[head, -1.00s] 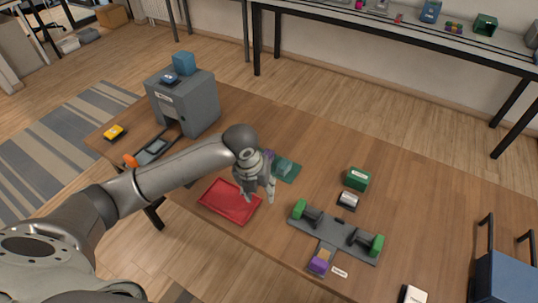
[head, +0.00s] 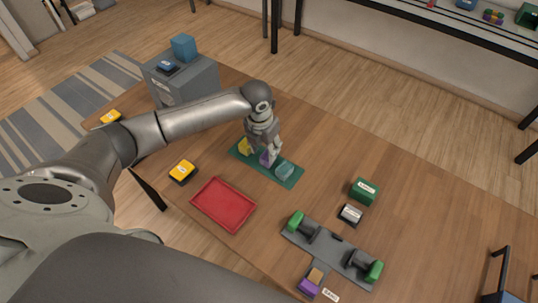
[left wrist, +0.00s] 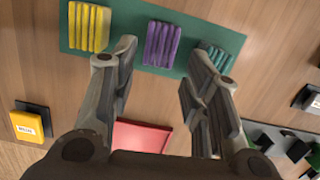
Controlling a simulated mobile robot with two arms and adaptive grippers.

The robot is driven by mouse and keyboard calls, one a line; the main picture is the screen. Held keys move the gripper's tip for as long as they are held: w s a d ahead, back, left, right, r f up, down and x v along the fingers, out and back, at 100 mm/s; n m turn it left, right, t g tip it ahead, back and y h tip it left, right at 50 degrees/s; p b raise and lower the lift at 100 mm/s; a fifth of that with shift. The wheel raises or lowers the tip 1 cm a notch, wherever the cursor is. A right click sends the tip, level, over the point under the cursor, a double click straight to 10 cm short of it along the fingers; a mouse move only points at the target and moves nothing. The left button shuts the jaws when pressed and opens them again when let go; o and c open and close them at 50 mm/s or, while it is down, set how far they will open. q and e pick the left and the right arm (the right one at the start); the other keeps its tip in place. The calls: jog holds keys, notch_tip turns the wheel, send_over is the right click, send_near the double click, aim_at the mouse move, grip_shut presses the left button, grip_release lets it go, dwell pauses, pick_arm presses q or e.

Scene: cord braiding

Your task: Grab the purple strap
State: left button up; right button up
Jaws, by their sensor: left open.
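The purple strap (left wrist: 162,44) lies on a dark green mat (left wrist: 128,24) between a yellow strap (left wrist: 88,27) and a teal strap (left wrist: 216,58). In the head view, the purple strap (head: 267,159) is partly hidden by my left gripper (head: 265,152), which points down over it. In the left wrist view, the left gripper's (left wrist: 163,50) fingers are spread apart, with the purple strap showing between the fingertips. Nothing is held. I cannot tell the exact height of the fingertips above the strap. My right gripper is not in view.
A red tray (head: 223,204) lies in front of the mat. A yellow box (head: 182,171) sits left of the tray. A grey fixture with green ends (head: 331,250) and a green box (head: 364,191) stand to the right. A grey machine (head: 183,82) stands at the back left.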

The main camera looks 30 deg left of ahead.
aim_at(264, 161)
pick_arm(q)
jog(key=shift+f, duration=0.35)
jog(key=shift+w+f, duration=0.15)
jog(key=shift+f, duration=0.1)
jog(key=f, duration=0.2)
jog(key=w+f+p, duration=0.1)
jog(key=shift+d+f, duration=0.1)
jog(key=shift+f, duration=0.3)
jog(key=shift+w+f, duration=0.1)
jog(key=shift+f, duration=0.5)
jog(key=shift+c, duration=0.4)
jog(key=c, duration=0.7)
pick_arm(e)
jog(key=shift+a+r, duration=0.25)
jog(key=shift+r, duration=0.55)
